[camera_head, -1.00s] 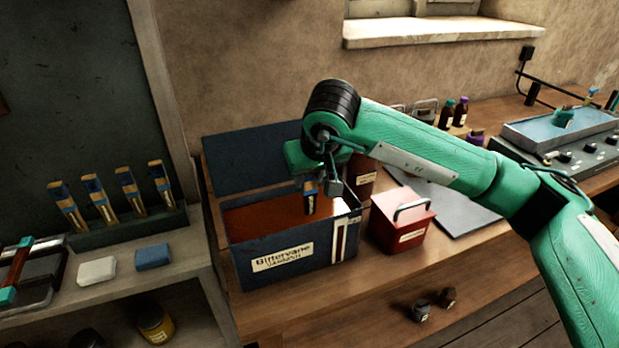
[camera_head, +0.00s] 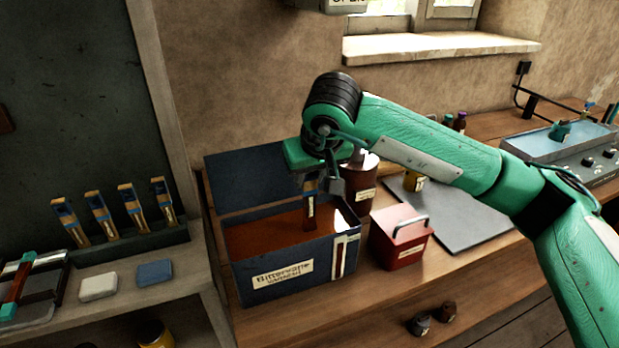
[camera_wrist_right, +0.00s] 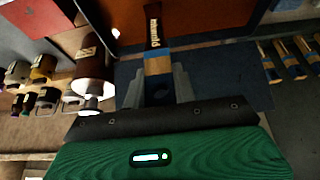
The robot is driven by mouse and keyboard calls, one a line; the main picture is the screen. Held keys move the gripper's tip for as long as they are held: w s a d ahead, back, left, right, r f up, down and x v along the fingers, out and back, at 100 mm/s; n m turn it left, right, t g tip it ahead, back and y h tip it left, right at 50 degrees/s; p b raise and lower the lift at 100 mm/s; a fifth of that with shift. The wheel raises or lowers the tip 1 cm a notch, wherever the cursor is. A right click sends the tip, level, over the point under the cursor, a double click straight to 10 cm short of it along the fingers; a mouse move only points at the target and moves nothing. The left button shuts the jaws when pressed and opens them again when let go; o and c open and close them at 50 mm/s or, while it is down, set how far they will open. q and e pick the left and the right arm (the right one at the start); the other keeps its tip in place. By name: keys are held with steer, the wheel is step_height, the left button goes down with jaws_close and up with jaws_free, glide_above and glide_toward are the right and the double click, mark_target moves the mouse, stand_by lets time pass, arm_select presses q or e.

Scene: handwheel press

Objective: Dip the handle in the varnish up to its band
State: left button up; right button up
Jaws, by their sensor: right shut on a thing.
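My right gripper (camera_head: 318,182) is shut on a handle (camera_head: 311,213) and holds it upright, pointing down, over the open dark blue varnish box (camera_head: 265,282). Red-brown varnish (camera_head: 262,238) fills the box. A blue band crosses the handle (camera_wrist_right: 153,28) beyond the jaws, and the part past the band is dark red-brown with a label. Most of that dark length shows above the varnish. I cannot tell whether its tip touches the surface. The left gripper is not in view.
Several handles stand in a rack (camera_head: 130,246) at left, near a white block (camera_head: 98,287) and a blue block (camera_head: 154,273). A red box (camera_head: 398,250) and a brown canister (camera_head: 361,190) stand right of the varnish box.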

steer(key=shift+r+p, duration=0.8)
steer(key=shift+r, duration=1.45)
stand_by(3.7)
steer(key=shift+r+p, duration=0.7)
steer(key=shift+r, duration=1.3)
